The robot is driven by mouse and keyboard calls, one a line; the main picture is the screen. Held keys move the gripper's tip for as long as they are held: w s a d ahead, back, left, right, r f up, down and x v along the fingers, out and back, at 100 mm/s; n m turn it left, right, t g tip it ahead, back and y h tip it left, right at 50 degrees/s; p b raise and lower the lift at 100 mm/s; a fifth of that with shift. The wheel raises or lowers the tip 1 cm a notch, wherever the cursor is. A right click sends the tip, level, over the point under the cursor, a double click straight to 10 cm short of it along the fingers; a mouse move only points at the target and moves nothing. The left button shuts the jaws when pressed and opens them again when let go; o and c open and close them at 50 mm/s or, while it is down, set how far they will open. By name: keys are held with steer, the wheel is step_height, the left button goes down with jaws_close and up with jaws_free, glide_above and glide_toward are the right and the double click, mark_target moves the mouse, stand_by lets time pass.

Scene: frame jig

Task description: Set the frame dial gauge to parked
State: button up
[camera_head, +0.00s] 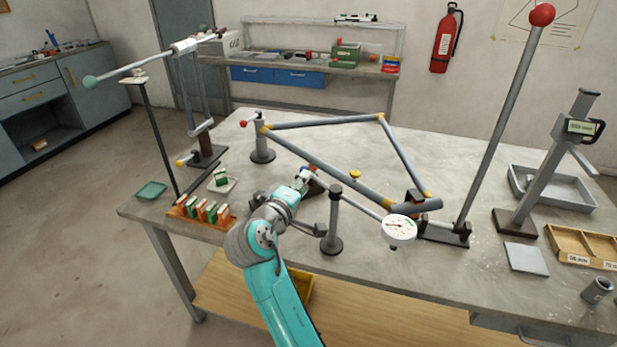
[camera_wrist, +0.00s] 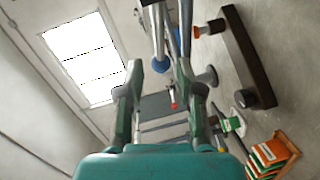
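The dial gauge (camera_head: 399,227) has a round white face with a coloured band. It sits at the right end of a thin grey bar (camera_head: 362,206) on a dark post (camera_head: 332,225). A small blue ball shows at the bar's left end, beside my gripper (camera_head: 306,182). In the wrist view, a blue ball (camera_wrist: 160,65) on a grey rod (camera_wrist: 157,32) appears between the tips of my gripper (camera_wrist: 159,68). The fingers are apart, with a gap visible on each side of the ball. I cannot tell how deep the ball lies between them. No parked mark is readable.
A bent grey tube frame (camera_head: 325,122) with yellow joints spans the table (camera_head: 480,272) behind the gauge. A tall red-knobbed lever (camera_head: 495,125) stands to the right. Bare tabletop lies in front of the gauge.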

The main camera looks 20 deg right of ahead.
steer(key=v, duration=0.6)
stand_by(0.3)
steer(key=s+d+f+n+t+y, duration=0.1)
steer(key=s+f+y, duration=0.15)
steer(key=f, duration=0.55)
steer(key=s+d+f+n+t+y, duration=0.1)
steer(key=s+f+y, duration=0.1)
steer(key=s+f, duration=0.35)
steer(key=s+d+f+y, duration=0.1)
steer(key=s+f+y, duration=0.3)
steer(key=s+f, duration=0.85)
steer(key=s+m+y, duration=0.2)
steer(key=s+m, duration=0.1)
steer(key=s, duration=1.3)
steer(key=s+d+r+m, duration=0.1)
steer(key=s+r+m, duration=0.5)
steer(key=s, duration=0.8)
steer(key=shift+d+r+t, duration=0.2)
steer(key=shift+r+t, duration=0.1)
steer(key=shift+r, duration=0.6)
